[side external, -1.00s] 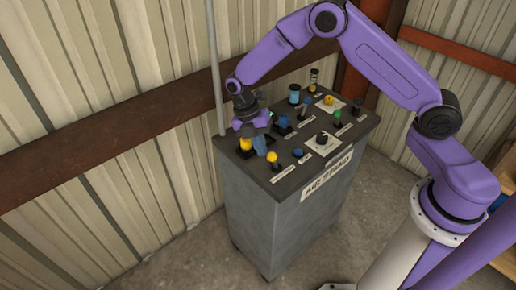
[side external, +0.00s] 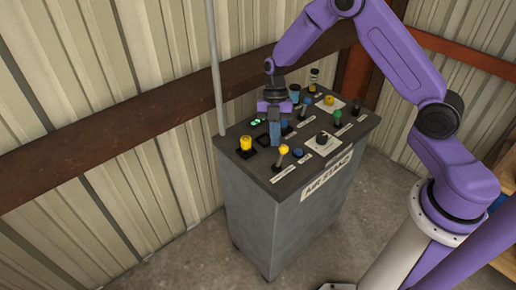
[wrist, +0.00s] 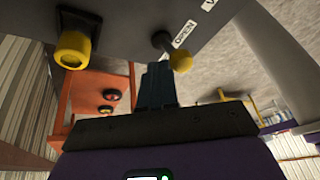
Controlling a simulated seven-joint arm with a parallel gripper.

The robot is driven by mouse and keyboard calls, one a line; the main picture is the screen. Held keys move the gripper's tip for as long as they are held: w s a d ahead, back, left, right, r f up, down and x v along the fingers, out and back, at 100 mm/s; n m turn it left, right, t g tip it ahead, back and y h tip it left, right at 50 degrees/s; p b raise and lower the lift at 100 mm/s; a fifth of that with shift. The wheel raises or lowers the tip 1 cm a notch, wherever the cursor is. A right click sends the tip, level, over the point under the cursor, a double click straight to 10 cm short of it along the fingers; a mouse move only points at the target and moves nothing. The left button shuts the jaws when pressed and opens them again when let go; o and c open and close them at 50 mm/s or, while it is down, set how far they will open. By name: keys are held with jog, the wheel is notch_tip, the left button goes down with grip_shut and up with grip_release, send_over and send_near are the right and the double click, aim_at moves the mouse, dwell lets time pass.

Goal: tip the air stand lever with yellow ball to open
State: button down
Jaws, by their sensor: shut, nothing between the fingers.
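The air stand (side external: 262,215) is a grey cabinet with a dark sloped control panel on top. The lever with the yellow ball (side external: 283,149) stands near the panel's front left edge, its ball leaning toward the upper right. In the wrist view the yellow ball (wrist: 181,61) hangs beside a label (wrist: 185,34) reading OPEN. My gripper (side external: 275,143) is shut and empty, fingers pointing down over the panel just behind and left of the ball. In the wrist view my gripper's fingertips (wrist: 158,66) are close beside the ball; I cannot tell whether they touch.
A yellow knob (side external: 246,143) stands left of my gripper and also shows in the wrist view (wrist: 73,48). A blue knob (side external: 297,153), a black knob (side external: 322,137) and a green one (side external: 337,115) stand to the right. A vertical pipe (side external: 215,70) runs behind the panel's left side.

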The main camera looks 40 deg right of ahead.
jog(key=shift+d, duration=0.35)
jog(key=shift+f, duration=0.1)
dwell(0.3)
